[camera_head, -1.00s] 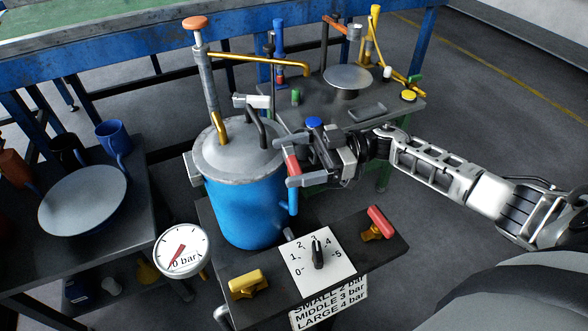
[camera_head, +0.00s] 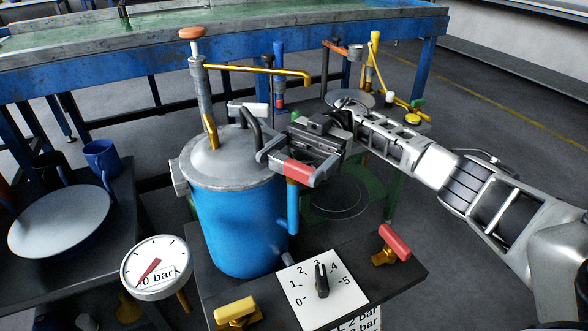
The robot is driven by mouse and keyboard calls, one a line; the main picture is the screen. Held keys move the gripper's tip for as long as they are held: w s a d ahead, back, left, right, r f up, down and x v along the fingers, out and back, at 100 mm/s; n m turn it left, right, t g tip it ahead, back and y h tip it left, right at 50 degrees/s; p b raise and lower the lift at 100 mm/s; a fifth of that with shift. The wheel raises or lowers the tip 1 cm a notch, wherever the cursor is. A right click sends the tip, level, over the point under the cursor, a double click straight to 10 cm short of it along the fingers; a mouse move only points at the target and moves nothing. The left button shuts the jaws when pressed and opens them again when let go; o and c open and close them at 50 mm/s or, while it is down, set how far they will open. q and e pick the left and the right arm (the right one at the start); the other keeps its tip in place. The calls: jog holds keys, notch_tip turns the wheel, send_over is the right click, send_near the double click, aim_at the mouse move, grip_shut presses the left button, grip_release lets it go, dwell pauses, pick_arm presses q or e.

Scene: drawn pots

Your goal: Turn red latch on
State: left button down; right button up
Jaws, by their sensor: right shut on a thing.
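The red latch (camera_head: 298,168) sits at the upper right side of the blue pot (camera_head: 238,225), above a blue upright pipe. My right gripper (camera_head: 295,168) comes in from the right and is shut on the red latch, one finger on each side of it. The latch lies roughly level, sloping slightly down to the right. The gripper partly hides it. The pot's grey lid (camera_head: 215,160) is on the pot. My left gripper is not in view.
A gauge (camera_head: 157,268) reading 0 bar stands at the front left. A dial (camera_head: 322,280), a red-handled valve (camera_head: 393,243) and a yellow-handled valve (camera_head: 236,310) are in front of the pot. A plate (camera_head: 60,222) lies on the left table. Another bench with tools is behind my right arm.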

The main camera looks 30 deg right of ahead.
aim_at(294, 161)
jog(key=shift+g, duration=0.3)
jog(key=o, duration=0.9)
jog(key=shift+c, duration=0.2)
jog(key=shift+r, duration=0.1)
jog(key=shift+r, duration=0.25)
notch_tip(294, 161, up, 3)
jog(key=shift+p, duration=0.35)
pick_arm(q)
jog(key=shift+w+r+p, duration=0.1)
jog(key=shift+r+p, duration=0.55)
jog(key=shift+p, duration=0.5)
pick_arm(e)
jog(key=s+a+r, duration=0.6)
jog(key=s+r, duration=0.3)
jog(key=s, duration=0.3)
jog(key=shift+s+r, duration=0.2)
jog(key=shift+s, duration=0.15)
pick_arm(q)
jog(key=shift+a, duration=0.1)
pick_arm(e)
jog(key=shift+a, duration=0.1)
